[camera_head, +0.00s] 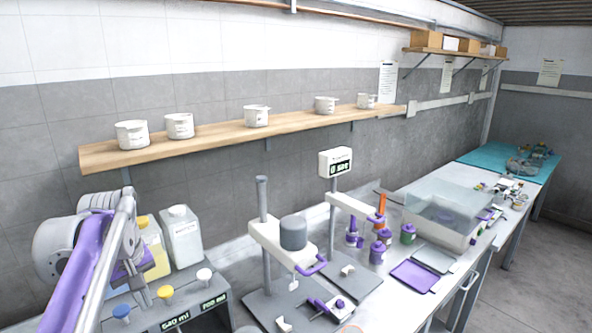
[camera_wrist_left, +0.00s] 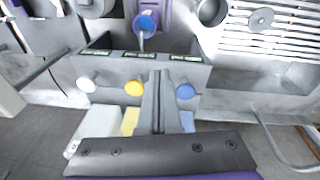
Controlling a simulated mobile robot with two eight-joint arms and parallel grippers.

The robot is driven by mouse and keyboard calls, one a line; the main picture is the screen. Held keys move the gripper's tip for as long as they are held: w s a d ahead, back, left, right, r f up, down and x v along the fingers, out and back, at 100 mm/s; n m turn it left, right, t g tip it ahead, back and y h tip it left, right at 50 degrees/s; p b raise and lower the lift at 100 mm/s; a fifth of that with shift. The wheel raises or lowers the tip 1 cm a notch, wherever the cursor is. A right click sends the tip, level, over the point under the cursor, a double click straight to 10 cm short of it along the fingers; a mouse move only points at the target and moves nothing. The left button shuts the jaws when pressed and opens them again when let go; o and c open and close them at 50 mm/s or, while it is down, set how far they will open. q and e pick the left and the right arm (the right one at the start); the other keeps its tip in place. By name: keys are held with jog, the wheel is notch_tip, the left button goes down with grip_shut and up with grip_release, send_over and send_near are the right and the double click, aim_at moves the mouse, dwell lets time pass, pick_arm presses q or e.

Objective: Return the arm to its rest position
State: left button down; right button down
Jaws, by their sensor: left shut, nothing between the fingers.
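My left arm (camera_head: 92,245), white and purple, is raised at the left of the head view, in front of the bottle dispenser. My left gripper (camera_wrist_left: 158,76) is shut and empty in the left wrist view, its two dark fingers pressed together. It appears over the dispenser (camera_wrist_left: 110,70), between the yellow knob (camera_wrist_left: 134,88) and the blue knob (camera_wrist_left: 185,91). I cannot tell whether it touches the dispenser. In the head view its fingertips are hard to make out. My right gripper is not in view.
A wooden shelf (camera_head: 220,133) with several white cups runs along the wall. A white and yellow bottle (camera_head: 155,248) and a white bottle (camera_head: 182,236) stand on the dispenser. A press-like stand (camera_head: 280,240), purple jars and a clear bin (camera_head: 450,208) occupy the bench to the right.

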pick_arm(q)
jog(key=s+d+f+m+t, duration=0.2)
jog(key=s+d+f+m, duration=0.2)
jog(key=s+d+f, duration=0.3)
jog(key=s+d+f+m+t, duration=0.2)
jog(key=s+d+f+m, duration=0.3)
jog(key=s+f, duration=0.4)
notch_tip(320, 180, down, 4)
jog(key=shift+d+r+m+h, duration=0.15)
jog(key=shift+d+m+h, duration=0.15)
jog(key=shift+d, duration=0.6)
